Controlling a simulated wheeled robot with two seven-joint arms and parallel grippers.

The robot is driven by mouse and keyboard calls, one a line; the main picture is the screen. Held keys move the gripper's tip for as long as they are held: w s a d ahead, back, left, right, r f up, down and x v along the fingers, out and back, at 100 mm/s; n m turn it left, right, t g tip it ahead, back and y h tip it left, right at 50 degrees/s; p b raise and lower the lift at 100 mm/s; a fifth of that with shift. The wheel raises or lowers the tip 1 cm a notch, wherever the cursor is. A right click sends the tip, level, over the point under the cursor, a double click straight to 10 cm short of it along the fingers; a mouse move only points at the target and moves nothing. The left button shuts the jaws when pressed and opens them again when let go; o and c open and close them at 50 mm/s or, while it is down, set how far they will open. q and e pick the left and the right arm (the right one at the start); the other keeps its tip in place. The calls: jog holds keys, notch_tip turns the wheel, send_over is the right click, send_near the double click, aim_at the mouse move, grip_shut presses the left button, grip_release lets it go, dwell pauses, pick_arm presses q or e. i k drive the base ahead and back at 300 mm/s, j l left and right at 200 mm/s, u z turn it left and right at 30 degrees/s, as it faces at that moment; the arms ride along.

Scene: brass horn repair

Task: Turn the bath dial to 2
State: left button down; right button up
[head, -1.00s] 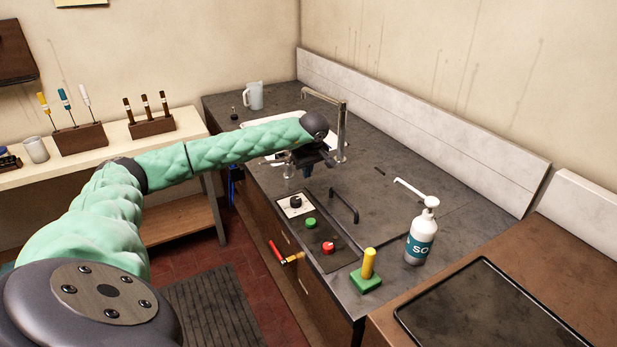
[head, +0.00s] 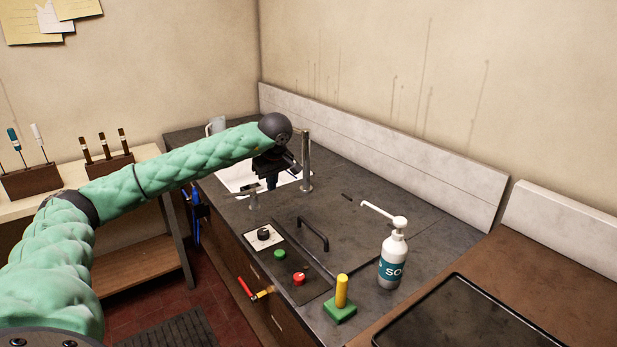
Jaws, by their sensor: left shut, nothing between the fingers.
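The bath dial is a black knob (head: 263,235) on a white plate (head: 277,240) at the left end of the control panel on the counter. Its markings are too small to read. My left gripper (head: 271,182) is shut and empty, pointing down over the sink edge, above and behind the dial and apart from it. My left arm in its green sleeve reaches in from the left. My right gripper is not in view.
A green button (head: 280,254) and a red button (head: 299,279) sit beside the dial. A black handle (head: 313,233), a tap (head: 306,160), a soap bottle (head: 393,258) and a green block with yellow post (head: 341,305) stand nearby.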

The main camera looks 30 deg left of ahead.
aim_at(264, 234)
jog(key=k+j, duration=0.3)
jog(key=k, duration=0.15)
jog(key=k+j, duration=0.25)
jog(key=k, duration=0.25)
